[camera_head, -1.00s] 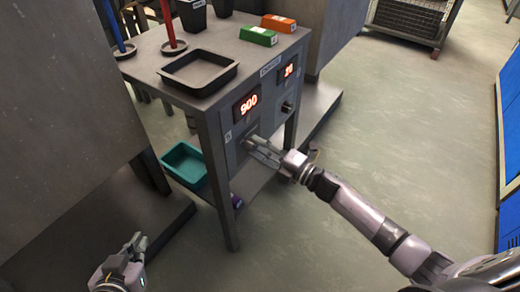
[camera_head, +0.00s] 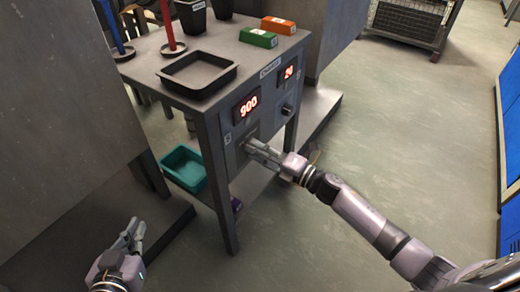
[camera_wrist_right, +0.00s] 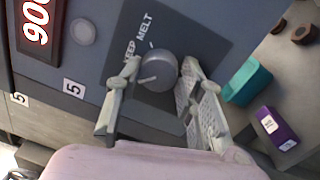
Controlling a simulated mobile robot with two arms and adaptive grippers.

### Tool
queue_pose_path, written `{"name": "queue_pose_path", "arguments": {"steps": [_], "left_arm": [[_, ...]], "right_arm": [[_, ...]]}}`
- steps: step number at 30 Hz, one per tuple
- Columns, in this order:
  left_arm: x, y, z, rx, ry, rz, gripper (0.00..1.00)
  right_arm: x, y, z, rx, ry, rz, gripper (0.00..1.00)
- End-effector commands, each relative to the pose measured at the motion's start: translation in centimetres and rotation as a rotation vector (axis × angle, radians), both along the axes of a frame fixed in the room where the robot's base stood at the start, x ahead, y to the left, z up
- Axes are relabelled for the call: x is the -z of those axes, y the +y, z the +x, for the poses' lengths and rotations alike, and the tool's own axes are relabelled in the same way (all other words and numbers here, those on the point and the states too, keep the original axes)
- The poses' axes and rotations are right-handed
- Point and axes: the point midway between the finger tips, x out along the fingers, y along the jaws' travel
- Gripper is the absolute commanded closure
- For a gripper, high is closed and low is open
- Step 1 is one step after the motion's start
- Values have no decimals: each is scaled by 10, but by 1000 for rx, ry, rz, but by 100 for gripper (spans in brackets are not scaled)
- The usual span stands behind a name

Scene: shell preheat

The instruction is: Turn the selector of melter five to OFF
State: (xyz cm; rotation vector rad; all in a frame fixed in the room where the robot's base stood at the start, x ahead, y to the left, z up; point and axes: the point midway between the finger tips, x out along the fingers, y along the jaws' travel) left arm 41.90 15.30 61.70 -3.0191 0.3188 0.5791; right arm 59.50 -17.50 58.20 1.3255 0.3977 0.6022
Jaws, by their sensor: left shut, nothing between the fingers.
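The melter five selector is a round dark grey knob (camera_wrist_right: 157,70) on a dark plate, in the right wrist view. The word MELT and a partly covered word ending in EEP are printed beside it. My right gripper (camera_head: 252,147) is at the panel front in the head view. In the wrist view its fingers (camera_wrist_right: 160,72) stand apart on either side of the knob; I cannot tell whether they touch it. The OFF mark is not visible. My left gripper (camera_head: 139,230) is shut and empty at lower left.
Red displays read 900 (camera_head: 247,107) and 20 (camera_head: 288,74), with a small knob (camera_head: 288,109) at right. A black tray (camera_head: 200,85), a green box (camera_head: 258,38) and an orange box (camera_head: 279,25) are on top. A teal bin (camera_head: 184,170) is below.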

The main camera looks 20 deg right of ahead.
Motion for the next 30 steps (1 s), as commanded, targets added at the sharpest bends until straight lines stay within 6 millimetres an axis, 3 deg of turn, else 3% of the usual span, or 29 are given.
{"name": "queue_pose_path", "arguments": {"steps": [7,17,22,30], "left_arm": [[0,0,0,0,1,0,100],[0,0,0,-1,1,1,100],[0,0,0,0,1,0,100],[0,0,0,0,1,0,100]], "right_arm": [[0,0,0,1,0,1,47],[0,-2,-1,2,0,3,47],[2,-14,-18,2,4,1,47],[6,-49,-62,1,4,1,47]]}}
